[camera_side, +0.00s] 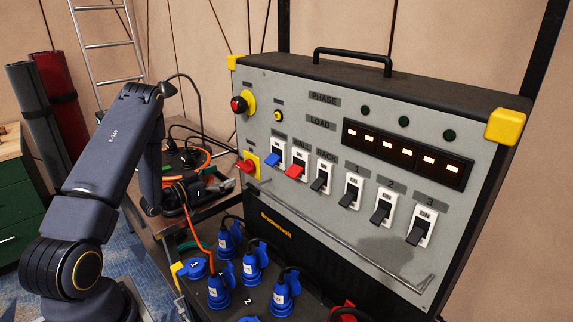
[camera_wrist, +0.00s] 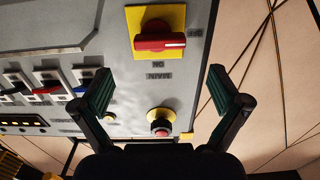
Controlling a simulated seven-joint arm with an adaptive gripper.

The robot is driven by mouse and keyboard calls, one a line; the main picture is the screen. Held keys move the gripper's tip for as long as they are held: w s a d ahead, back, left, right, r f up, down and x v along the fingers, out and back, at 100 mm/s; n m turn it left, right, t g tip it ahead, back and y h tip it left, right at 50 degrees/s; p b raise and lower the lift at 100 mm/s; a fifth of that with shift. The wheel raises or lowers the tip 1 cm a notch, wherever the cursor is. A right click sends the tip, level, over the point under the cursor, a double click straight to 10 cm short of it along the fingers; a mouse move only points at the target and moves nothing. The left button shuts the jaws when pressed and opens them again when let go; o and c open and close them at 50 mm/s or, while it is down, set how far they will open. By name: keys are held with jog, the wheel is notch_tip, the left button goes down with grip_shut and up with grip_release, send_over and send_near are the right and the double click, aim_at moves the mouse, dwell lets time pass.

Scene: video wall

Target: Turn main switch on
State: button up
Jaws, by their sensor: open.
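The main switch (camera_side: 248,165) is a red rotary handle on a yellow square plate, low on the left end of the grey panel. It also shows in the wrist view (camera_wrist: 160,41), at the top centre, with its handle lying crosswise. "MAIN" and "ON" labels appear upside down below it there. My gripper (camera_wrist: 160,90) is open and empty, its two dark fingers spread wide. The fingertips appear below the switch in the wrist view and apart from it.
A red emergency button (camera_side: 239,104) on yellow sits above the switch. Several rocker switches (camera_side: 297,165) line the panel to the right. A bar (camera_side: 345,238) runs along the panel's lower front. Blue plugs (camera_side: 253,265) and cables stand below. A cluttered table (camera_side: 190,130) is behind.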

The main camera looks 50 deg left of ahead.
aim_at(241, 167)
jog(key=w, duration=0.8)
jog(key=shift+w, duration=0.1)
jog(key=shift+c, duration=0.4)
jog(key=c, duration=1.1)
